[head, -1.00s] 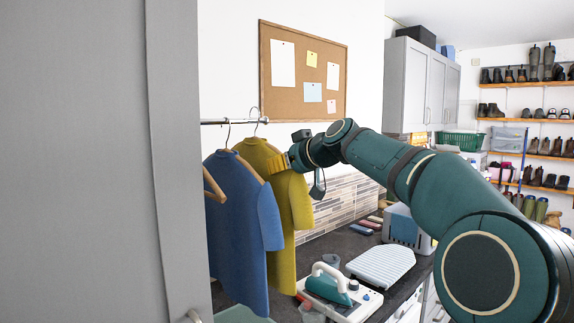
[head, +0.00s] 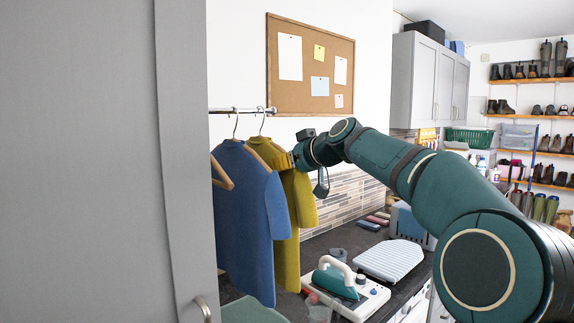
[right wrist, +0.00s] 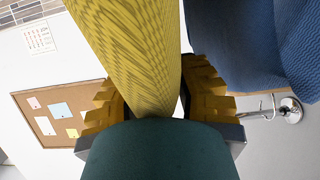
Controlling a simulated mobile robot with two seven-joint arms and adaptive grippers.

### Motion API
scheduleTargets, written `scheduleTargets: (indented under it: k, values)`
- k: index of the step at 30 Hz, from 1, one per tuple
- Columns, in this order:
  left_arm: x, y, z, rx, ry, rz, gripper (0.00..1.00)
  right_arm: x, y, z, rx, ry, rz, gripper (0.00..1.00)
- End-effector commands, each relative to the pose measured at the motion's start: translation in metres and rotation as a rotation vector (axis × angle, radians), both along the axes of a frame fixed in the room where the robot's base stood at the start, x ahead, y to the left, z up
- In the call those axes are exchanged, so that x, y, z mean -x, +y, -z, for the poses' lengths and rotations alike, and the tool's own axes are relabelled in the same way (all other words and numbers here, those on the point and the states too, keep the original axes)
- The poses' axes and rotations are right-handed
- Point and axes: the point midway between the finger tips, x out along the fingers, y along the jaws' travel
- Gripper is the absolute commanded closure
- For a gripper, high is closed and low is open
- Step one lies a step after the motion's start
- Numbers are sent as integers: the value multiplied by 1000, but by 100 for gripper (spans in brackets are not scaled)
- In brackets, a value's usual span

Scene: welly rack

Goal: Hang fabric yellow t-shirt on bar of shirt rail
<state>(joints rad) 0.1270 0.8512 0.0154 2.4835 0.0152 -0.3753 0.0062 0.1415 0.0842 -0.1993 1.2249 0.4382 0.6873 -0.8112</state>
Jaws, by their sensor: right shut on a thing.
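The yellow t-shirt (head: 288,225) is on a hanger beneath the end of the shirt rail's bar (head: 228,110). Its hanger hook (head: 263,124) reaches up to the bar near the free end; I cannot tell for sure whether it rests over it. My right gripper (head: 292,160) is shut on the t-shirt at its shoulder side. In the right wrist view, yellow fabric (right wrist: 135,50) runs between the two yellow fingers of the gripper (right wrist: 155,100). My left gripper is not in view.
A blue t-shirt (head: 248,215) hangs on the same bar, left of and partly over the yellow one. A grey door panel (head: 85,160) fills the left. Below, the worktop holds an iron (head: 335,280) and a striped board (head: 390,260). A corkboard (head: 310,100) is on the wall behind.

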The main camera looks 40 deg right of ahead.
Motion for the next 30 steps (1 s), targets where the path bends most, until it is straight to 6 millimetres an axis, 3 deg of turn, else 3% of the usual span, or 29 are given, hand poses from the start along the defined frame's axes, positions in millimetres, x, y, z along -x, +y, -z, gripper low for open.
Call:
scheduleTargets:
  k: [4,5,6,19,30]
  values:
    - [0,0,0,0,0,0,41,0,0,-1,0,-2,1,100]
    - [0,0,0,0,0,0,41,0,0,-1,0,-2,1,56]
    - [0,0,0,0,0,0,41,0,0,-1,0,-2,1,42]
    - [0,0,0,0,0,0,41,7,-1,-3,0,-1,1,41]
    - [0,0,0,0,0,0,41,71,-6,-28,0,-4,2,41]
